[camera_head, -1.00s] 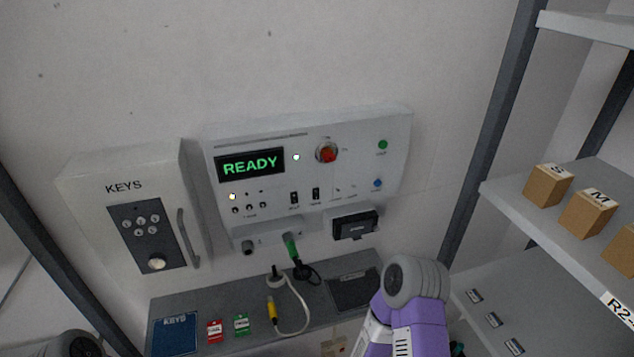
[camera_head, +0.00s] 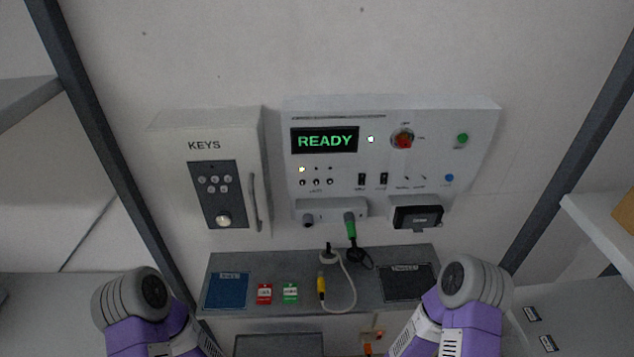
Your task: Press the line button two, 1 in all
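The control panel (camera_head: 440,130) hangs on the wall in the middle of the head view, with a green READY display (camera_head: 324,140). Below the display is a row of three small dark line buttons, with a small lamp above each. I take the middle one of the row as line button two (camera_head: 316,182); the labels are too small to read. Both my arms show at the bottom, below and apart from the panel, but neither gripper is in view.
A KEYS box (camera_head: 203,130) with a keypad and handle is left of the panel. A grey shelf (camera_head: 375,305) below holds a blue mat (camera_head: 228,291), red (camera_head: 264,293) and green (camera_head: 290,292) tags, and a yellow-ended cable (camera_head: 321,285). Dark posts stand at both sides.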

